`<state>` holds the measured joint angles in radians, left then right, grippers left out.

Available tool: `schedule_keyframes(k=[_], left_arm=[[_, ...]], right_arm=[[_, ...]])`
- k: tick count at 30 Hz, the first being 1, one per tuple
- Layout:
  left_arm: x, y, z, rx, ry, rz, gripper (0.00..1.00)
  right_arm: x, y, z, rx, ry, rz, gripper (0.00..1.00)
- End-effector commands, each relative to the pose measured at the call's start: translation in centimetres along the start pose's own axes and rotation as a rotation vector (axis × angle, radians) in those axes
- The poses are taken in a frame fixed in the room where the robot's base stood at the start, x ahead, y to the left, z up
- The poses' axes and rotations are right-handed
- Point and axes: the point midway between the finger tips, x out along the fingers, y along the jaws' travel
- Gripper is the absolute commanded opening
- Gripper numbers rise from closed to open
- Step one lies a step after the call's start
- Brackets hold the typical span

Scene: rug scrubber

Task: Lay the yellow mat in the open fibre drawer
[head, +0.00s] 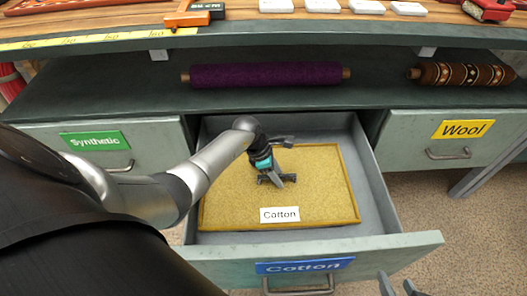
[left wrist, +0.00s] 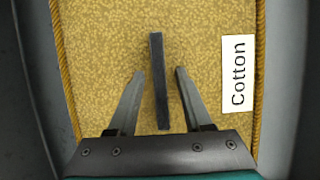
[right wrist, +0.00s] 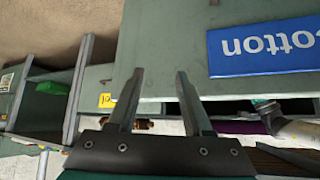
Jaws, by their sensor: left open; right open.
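The yellow mat (head: 323,190) lies flat in the open drawer labelled Cotton (head: 222,239), with a white Cotton tag (head: 280,214) near its front edge. The mat's corded edges show in the left wrist view (left wrist: 85,60). A dark upright-looking bar (left wrist: 157,75) stands out on the mat, between the fingers of my left gripper (left wrist: 160,71). My left gripper (head: 281,162) is open over the mat, apart from the bar on both sides. My right gripper (head: 399,287) is open and empty in front of the drawer's right front corner; it also shows in the right wrist view (right wrist: 160,72).
Closed drawers labelled Synthetic (head: 60,160) and Wool (head: 410,140) flank the open one. A purple roll (head: 265,75) and a brown patterned roll (head: 460,75) lie on the shelf above. The drawer's side walls border the mat closely.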

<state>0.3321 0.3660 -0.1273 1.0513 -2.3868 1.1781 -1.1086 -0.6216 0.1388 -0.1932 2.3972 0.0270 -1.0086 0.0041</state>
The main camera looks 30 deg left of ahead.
Motion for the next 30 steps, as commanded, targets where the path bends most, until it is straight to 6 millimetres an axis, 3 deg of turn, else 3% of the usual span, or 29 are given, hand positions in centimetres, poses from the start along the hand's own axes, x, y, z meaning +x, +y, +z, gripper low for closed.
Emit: schedule_keyframes(k=[16, 30], left_arm=[[-3.4, 0.0, 0.1, 0.001, 0.001, 0.001, 0.50], [-8.7, 0.0, 0.0, 0.001, 0.002, 0.002, 0.50]], right_arm=[[-4.4, 3.2, 2.7, 0.023, -0.328, 0.092, 0.50], [0.1, 3.2, 6.8, 0.024, -0.416, 0.082, 0.50]])
